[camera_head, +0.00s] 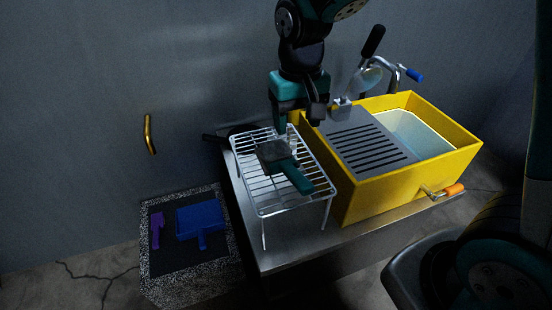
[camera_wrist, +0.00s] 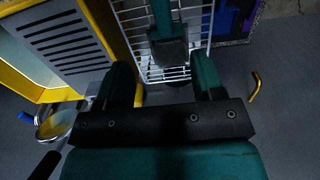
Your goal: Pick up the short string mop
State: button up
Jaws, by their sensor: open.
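No thing with clear mop strings can be made out, so I cannot tell which tool is the short string mop. A tool with a flat grey head and green handle (camera_head: 298,181) lies on the wire rack (camera_head: 262,211). It also shows in the wrist view (camera_wrist: 168,50), its grey head ahead of and between my fingers. My gripper (camera_head: 297,118) is open and empty, over the back of the rack; its two fingers show apart in the wrist view (camera_wrist: 162,72). A black-handled tool (camera_head: 372,42) with a rounded pale metal head stands behind the yellow basin.
The yellow basin (camera_head: 372,196) with a slotted grey plate (camera_head: 345,125) stands right of the rack on a metal table (camera_head: 290,258). A speckled bin (camera_head: 185,278) at lower left holds blue (camera_head: 200,222) and purple (camera_head: 157,230) tools. A brass handle (camera_head: 149,134) is on the wall.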

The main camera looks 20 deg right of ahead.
aim_at(291, 169)
notch_tip(291, 169, down, 11)
jog(key=shift+r, duration=0.1)
jog(key=shift+w+a+f, duration=0.1)
jog(key=shift+w+f, duration=0.05)
jog(key=shift+f, duration=1.25)
jog(key=shift+w+a+f, duration=0.1)
jog(key=shift+f, duration=1.25)
grip_shut()
